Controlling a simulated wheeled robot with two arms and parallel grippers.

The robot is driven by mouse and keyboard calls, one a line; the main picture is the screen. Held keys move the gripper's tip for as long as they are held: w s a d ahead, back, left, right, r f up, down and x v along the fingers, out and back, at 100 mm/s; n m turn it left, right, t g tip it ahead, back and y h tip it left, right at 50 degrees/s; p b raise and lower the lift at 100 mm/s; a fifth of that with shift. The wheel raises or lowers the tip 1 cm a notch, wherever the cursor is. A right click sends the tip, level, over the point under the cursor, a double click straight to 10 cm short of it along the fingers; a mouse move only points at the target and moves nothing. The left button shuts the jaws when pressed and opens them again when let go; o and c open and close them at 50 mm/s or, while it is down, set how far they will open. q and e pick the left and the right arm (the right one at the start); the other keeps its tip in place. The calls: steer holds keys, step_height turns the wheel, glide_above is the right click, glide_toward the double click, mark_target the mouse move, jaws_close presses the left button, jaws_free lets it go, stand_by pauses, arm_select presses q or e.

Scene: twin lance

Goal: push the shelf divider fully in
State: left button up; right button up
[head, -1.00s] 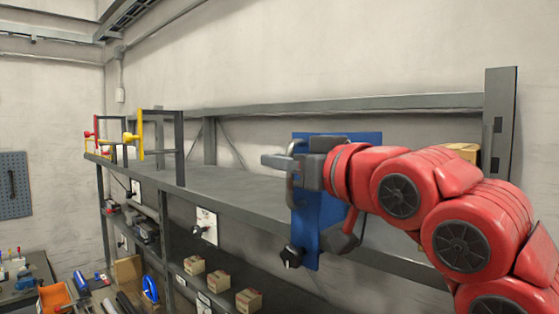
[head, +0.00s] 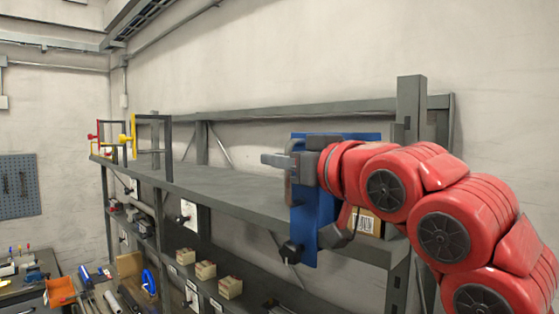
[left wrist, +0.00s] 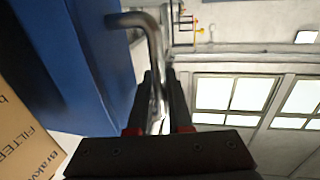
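The shelf divider is a blue upright panel (head: 318,215) with a metal handle; its blue face also fills the upper left of the left wrist view (left wrist: 75,60). In the head view it stands in front of the grey shelf (head: 235,192) and reaches below its front edge. Whether it touches the shelf I cannot tell. My left gripper (head: 290,165) is at the panel's upper part. In the left wrist view the bent handle (left wrist: 150,40) runs between the fingers (left wrist: 160,95), which are shut on it. My right gripper is not in view.
A carton with a barcode (head: 368,223) is behind my arm, near a grey upright post (head: 410,110). Small boxes (head: 205,270) sit on a lower level. The top shelf is clear between.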

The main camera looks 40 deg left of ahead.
arm_select(q)
steer(key=shift+o, duration=0.4)
steer(key=shift+w+d, duration=0.1)
steer(key=shift+d, duration=0.1)
steer(key=b+v, duration=0.4)
steer(key=v, duration=1.3)
steer(key=shift+d, duration=0.2)
steer(key=shift+a, duration=0.1)
